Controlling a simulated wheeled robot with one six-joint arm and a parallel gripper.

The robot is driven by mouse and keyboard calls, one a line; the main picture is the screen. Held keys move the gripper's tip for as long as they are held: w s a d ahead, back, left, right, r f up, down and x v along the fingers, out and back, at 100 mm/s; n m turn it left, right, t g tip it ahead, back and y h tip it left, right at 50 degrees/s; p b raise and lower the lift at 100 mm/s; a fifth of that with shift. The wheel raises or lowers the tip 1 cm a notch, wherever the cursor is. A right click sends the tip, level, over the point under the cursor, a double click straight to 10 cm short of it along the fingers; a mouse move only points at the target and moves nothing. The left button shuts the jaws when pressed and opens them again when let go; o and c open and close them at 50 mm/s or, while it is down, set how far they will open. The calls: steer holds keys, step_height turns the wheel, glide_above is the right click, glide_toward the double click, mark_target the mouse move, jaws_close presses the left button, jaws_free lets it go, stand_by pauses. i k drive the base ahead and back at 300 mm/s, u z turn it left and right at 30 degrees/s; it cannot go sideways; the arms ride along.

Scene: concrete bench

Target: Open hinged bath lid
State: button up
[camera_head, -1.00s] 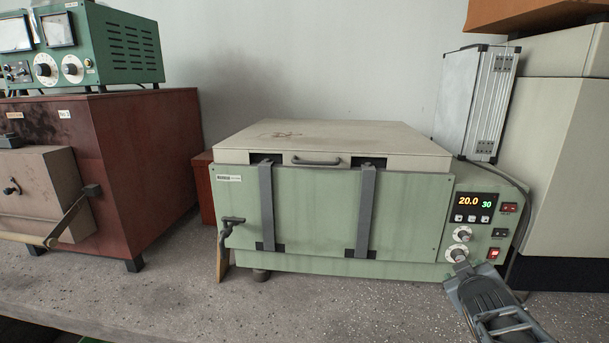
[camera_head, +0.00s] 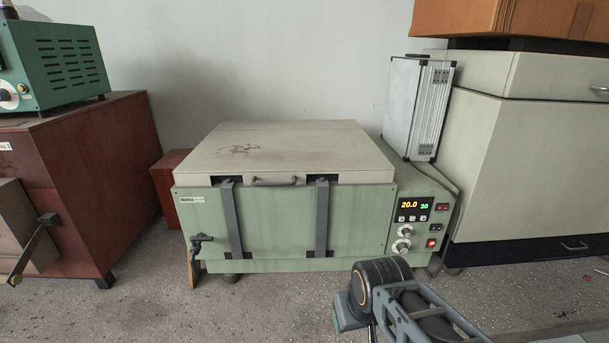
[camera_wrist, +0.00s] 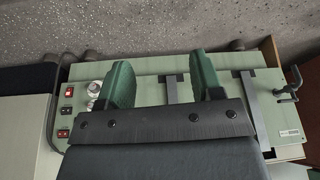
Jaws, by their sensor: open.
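The bath (camera_head: 285,222) is a green box on the bench with a cream lid (camera_head: 310,145), which lies shut. A grey bar handle (camera_head: 275,182) sits at the lid's front edge, between two grey straps (camera_head: 233,220) (camera_head: 322,220). My gripper shows in the wrist view (camera_wrist: 160,82) with its two green fingers apart and nothing between them. In that view the bath's front is upside down behind the fingers, and the lid handle is not visible. In the head view my wrist is in front of the bath at lower right, and the fingers are mostly hidden.
The control panel (camera_head: 415,220) with knobs and a lit display is on the bath's right. A silver case (camera_head: 415,108) stands behind it. A lever tap (camera_head: 200,242) sticks out at front left. A red-brown cabinet (camera_head: 90,180) stands left. Bench is clear in front.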

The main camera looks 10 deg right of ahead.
mark_target(255, 157)
steer(key=z, duration=0.05)
steer(key=k, duration=0.5)
steer(key=u, duration=2.15)
steer(key=i, duration=1.5)
steer(key=z, duration=2.1)
